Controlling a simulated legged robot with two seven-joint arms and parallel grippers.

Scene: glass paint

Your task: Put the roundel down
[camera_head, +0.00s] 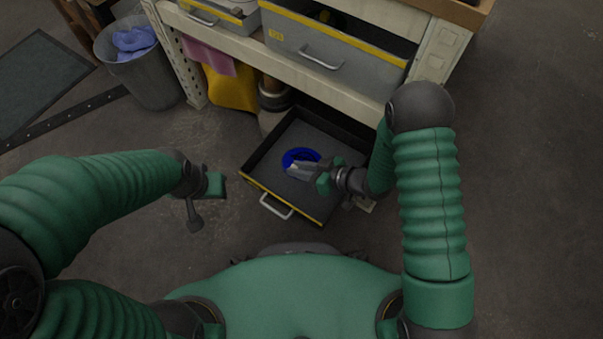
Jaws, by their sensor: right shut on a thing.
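The roundel (299,152) is a small bright blue round piece, seen over the grey floor of a low open drawer (252,164) with a yellow-edged front. My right gripper (308,172) reaches in from the right and is shut on the roundel's near side. The jaws cover part of it. I cannot tell whether the roundel touches the drawer's floor. My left gripper (205,198) is away to the left, outside the drawer and over the bare floor. It holds nothing that I can see, and its jaw opening is unclear.
A workbench with grey upper drawers (330,75) stands above and behind the low drawer. Yellow and pink cloths (232,88) hang under the bench.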

